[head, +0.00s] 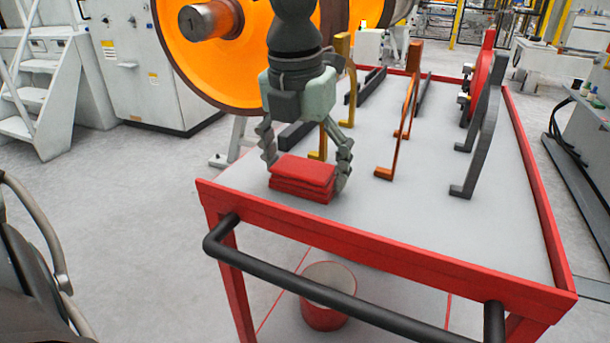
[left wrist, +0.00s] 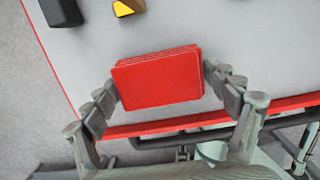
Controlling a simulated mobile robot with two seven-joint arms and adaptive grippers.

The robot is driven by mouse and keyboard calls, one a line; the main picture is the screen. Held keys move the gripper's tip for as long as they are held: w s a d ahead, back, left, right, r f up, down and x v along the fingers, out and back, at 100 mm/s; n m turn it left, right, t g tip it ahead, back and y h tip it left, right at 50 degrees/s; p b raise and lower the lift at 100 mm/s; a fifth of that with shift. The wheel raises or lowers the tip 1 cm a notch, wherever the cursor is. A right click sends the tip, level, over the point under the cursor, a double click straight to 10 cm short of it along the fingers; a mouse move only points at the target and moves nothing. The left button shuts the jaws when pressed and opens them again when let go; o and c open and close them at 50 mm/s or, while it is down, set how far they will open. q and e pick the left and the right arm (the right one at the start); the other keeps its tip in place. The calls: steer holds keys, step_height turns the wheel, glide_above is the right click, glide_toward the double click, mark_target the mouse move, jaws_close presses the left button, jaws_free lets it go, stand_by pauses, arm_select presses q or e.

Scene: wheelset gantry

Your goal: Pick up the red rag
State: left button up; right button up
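The red rag (head: 303,176) is a folded, layered stack near the left front corner of the cart top (head: 400,225). It also shows in the middle of the left wrist view (left wrist: 158,80). My left gripper (head: 306,176) points down over the rag with its fingers spread, one on each side. In the left wrist view the fingertips (left wrist: 161,79) are right at the rag's left and right edges. I cannot tell whether they press on it. My right gripper is not in view.
The cart has a raised red rim (head: 380,250) and a black handle (head: 340,297). Orange brackets (head: 397,135) and a grey bracket (head: 482,130) stand further back on it. A red bucket (head: 328,312) is below. A big orange wheel (head: 207,60) is behind.

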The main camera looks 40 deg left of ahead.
mark_target(307, 165)
arm_select(q)
steer(key=shift+c, duration=1.4)
steer(key=shift+r, duration=0.1)
steer(key=shift+w+r, duration=0.1)
steer(key=shift+r, duration=0.5)
step_height(307, 165, up, 2)
steer(key=shift+r, duration=0.15)
steer(key=s+a+b, duration=0.2)
steer(key=s+a, duration=0.2)
steer(key=a, duration=1.3)
steer(key=shift+s+a, duration=0.15)
steer(key=shift+a, duration=0.15)
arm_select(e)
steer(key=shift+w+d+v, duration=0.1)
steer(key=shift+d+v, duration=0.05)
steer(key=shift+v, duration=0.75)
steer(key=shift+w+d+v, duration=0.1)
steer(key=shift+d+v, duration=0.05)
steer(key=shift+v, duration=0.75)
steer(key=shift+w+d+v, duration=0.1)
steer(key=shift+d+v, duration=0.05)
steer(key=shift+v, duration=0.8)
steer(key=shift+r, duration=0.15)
